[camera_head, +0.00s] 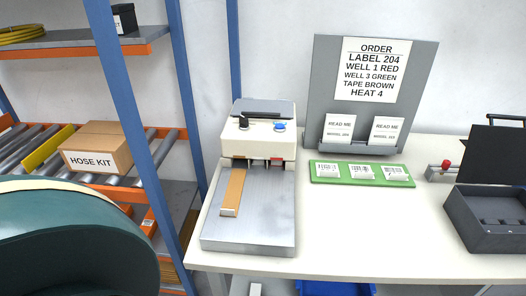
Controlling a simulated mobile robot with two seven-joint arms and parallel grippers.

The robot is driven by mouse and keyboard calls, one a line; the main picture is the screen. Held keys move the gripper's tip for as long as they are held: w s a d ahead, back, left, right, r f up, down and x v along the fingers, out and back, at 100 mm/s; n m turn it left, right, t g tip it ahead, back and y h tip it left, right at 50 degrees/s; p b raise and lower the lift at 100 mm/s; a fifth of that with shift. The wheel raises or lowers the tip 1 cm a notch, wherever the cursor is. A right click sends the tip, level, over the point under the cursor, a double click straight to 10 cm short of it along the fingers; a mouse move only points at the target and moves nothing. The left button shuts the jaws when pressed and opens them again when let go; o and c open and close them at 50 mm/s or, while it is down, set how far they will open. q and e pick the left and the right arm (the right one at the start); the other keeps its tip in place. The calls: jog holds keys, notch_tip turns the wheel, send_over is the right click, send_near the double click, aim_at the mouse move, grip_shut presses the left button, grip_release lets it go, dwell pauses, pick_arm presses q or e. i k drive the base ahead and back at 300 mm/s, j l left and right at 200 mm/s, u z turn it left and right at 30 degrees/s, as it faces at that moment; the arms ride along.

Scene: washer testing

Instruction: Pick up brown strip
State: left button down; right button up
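The brown strip (234,189) lies lengthwise on the left part of the grey metal plate of a white dispenser-like machine (262,132). Its far end meets the front of the machine's white housing. Its near end has a small pale tab (228,212) and lies short of the plate's front edge. Nothing touches it from above that I can see. Neither of my grippers is in view.
The machine stands at the left end of a white table (345,235). Right of it are a green tray (362,180) with white labels, a grey order board (326,85) and a dark open box (490,215). Blue shelf posts (140,130) and a HOSE KIT carton (97,148) are left.

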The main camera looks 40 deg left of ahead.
aim_at(232, 199)
jog(key=u, duration=1.4)
